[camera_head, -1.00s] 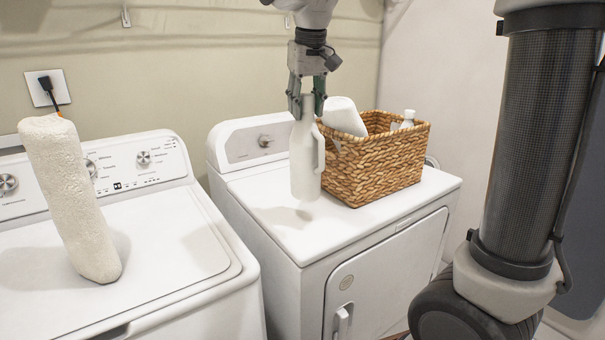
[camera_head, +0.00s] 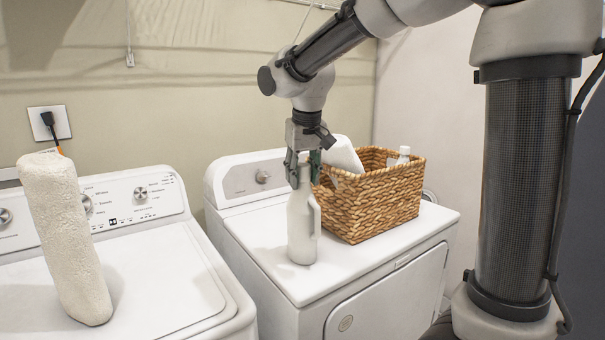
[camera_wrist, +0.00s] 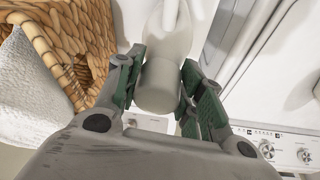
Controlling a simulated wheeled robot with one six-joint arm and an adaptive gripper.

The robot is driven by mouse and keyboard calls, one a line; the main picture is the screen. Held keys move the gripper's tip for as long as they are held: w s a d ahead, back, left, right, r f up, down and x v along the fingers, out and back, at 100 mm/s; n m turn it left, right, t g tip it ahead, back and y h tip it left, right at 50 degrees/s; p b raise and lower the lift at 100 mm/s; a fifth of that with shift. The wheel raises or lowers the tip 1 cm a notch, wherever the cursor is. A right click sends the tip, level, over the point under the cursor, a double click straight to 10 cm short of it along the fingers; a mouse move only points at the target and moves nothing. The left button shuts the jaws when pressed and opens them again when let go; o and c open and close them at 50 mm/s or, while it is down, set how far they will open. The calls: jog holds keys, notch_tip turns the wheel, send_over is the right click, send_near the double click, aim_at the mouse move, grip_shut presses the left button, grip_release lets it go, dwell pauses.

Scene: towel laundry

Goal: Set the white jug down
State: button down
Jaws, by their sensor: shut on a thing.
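The white jug (camera_head: 302,222) is upright at the front left of the right-hand machine's white top (camera_head: 262,240), left of the basket. Its base looks at or very near the surface; I cannot tell whether it bears its full weight there. My gripper (camera_head: 304,170) comes down from above and is shut on the jug's neck. In the wrist view my gripper's green-padded fingers (camera_wrist: 160,85) hold both sides of the neck, and the jug's body (camera_wrist: 170,35) extends away beyond them.
A wicker basket (camera_head: 372,205) with white bottles stands right of the jug, close to it. A rolled cream towel (camera_head: 68,240) stands tilted on the left washer (camera_head: 150,275). The machine top left of the jug is clear, with a gap between the machines.

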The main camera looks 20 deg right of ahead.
jog(key=c, duration=0.9)
grip_release()
jog(key=v, duration=1.2)
jog(key=shift+m+t, duration=0.6)
jog(key=shift+m, duration=0.1)
jog(key=s+d+f, duration=0.4)
jog(key=s+d, duration=0.1)
jog(key=s, duration=0.2)
jog(key=s+d+f, duration=0.5)
jog(key=s, duration=0.3)
jog(key=s+d+f, duration=0.5)
jog(key=s, duration=0.3)
jog(key=shift+f, duration=0.25)
